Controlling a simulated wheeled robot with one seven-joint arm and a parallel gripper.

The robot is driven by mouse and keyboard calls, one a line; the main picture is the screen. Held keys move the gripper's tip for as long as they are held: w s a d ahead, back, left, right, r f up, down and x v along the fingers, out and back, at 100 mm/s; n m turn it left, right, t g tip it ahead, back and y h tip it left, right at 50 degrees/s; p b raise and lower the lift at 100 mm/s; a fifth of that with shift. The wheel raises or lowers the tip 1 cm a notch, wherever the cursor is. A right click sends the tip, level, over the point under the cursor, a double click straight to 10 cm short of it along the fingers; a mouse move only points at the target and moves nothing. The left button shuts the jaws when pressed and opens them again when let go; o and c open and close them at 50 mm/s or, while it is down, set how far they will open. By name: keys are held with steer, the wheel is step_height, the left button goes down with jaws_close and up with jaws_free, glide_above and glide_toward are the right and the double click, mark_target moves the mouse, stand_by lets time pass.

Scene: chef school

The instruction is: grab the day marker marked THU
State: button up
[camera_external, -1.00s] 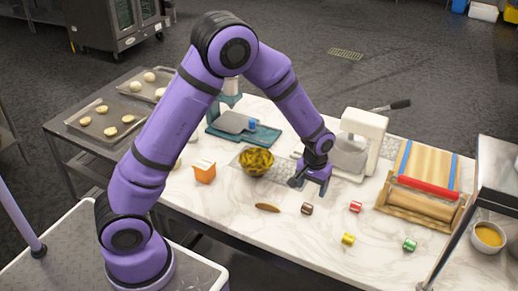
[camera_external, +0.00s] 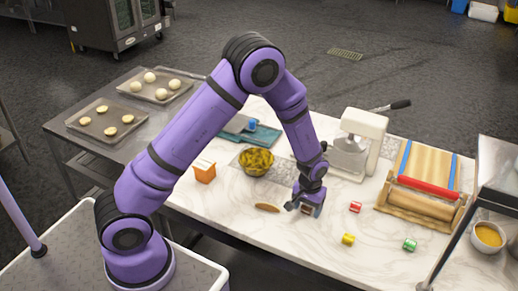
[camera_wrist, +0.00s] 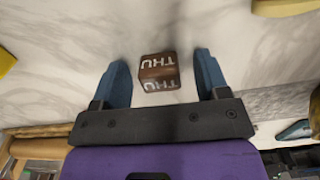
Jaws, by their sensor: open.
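The day marker marked THU (camera_wrist: 158,72) is a small brown block with white letters. In the wrist view it lies on the marble table between the fingertips of my gripper (camera_wrist: 161,75), with a gap on each side. My gripper's blue fingers are open and do not visibly touch it. In the external view my gripper (camera_external: 305,207) is low over the table, and the brown marker (camera_external: 306,209) shows only partly at its fingers.
A red marker (camera_external: 355,207), a yellow marker (camera_external: 348,239) and a green marker (camera_external: 410,244) lie to the right. A brown oval item (camera_external: 267,208) and a yellow bowl (camera_external: 256,161) are to the left.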

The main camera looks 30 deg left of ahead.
steer(key=c, duration=1)
steer(key=shift+r, duration=0.2)
